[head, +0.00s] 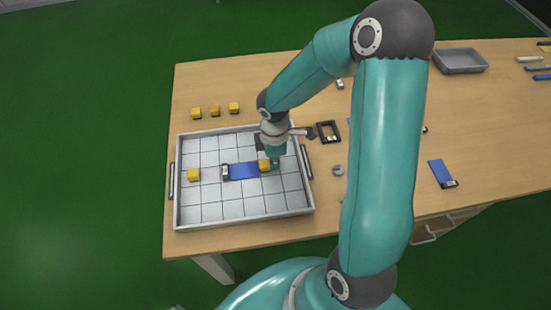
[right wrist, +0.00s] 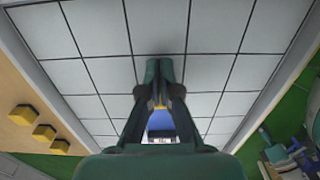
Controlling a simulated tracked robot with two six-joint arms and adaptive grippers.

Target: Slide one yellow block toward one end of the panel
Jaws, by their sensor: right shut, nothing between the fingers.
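A blue panel (head: 243,170) lies flat in the middle of a grey tiled tray (head: 228,208), with a dark-and-white part at its left end. One yellow block (head: 264,165) is at the panel's right end. Another yellow block (head: 194,174) sits on the tray to the left, apart from the panel. My right gripper (head: 275,163) is shut and low over the tray, just right of the block at the panel's right end; I cannot tell whether they touch. In the right wrist view the shut fingers (right wrist: 160,75) largely hide the blue panel (right wrist: 160,122). My left gripper is out of view.
Several yellow blocks (head: 215,111) stand in a row on the wooden table behind the tray. The tray has raised walls and side handles. A black frame (head: 328,132), a blue part (head: 441,174) and an empty grey bin (head: 460,61) are to the right.

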